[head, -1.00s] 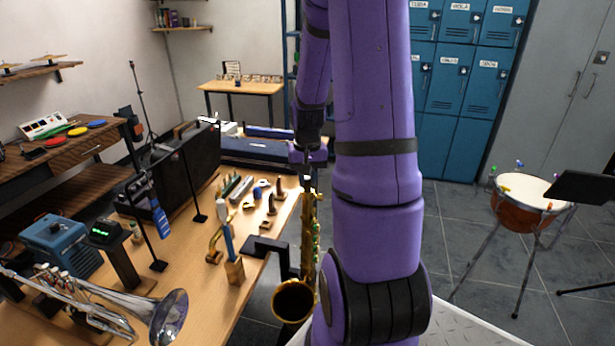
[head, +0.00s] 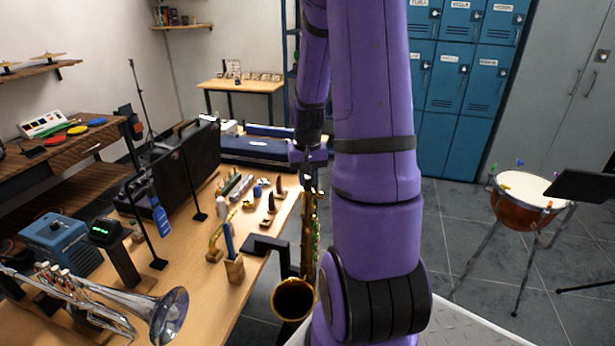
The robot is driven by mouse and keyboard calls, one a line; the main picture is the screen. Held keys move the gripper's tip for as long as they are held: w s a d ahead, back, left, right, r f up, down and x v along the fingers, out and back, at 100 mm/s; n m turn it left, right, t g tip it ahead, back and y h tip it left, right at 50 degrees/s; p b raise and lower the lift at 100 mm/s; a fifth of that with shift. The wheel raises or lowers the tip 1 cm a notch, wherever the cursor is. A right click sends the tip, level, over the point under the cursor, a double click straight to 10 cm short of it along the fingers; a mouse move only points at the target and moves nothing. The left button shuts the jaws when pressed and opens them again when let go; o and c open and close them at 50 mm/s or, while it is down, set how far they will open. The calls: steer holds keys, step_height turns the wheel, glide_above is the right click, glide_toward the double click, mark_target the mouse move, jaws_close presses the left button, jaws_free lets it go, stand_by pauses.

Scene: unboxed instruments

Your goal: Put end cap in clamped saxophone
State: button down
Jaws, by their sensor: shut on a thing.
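The gold saxophone (head: 308,240) hangs upright in a black clamp (head: 268,245) at the table's right edge, its bell (head: 293,299) low and facing me. My gripper (head: 308,180) is directly above the top of the saxophone body. It is shut on a small dark piece, probably the end cap, which is mostly hidden by the fingers. The piece is at or just above the saxophone's top opening; I cannot tell whether it is inside it.
The wooden table (head: 200,310) holds a trumpet (head: 110,305), a blue box (head: 55,240), a black case (head: 175,165), and several small parts. A wooden block with a blue brush (head: 230,245) stands left of the clamp. A drum (head: 525,195) stands far right.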

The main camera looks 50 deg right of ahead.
steer(key=shift+f, duration=0.45)
stand_by(0.6)
steer(key=c, duration=0.9)
jaws_free()
steer(key=shift+r, duration=0.1)
steer(key=shift+c, duration=0.3)
steer(key=shift+r, duration=2.95)
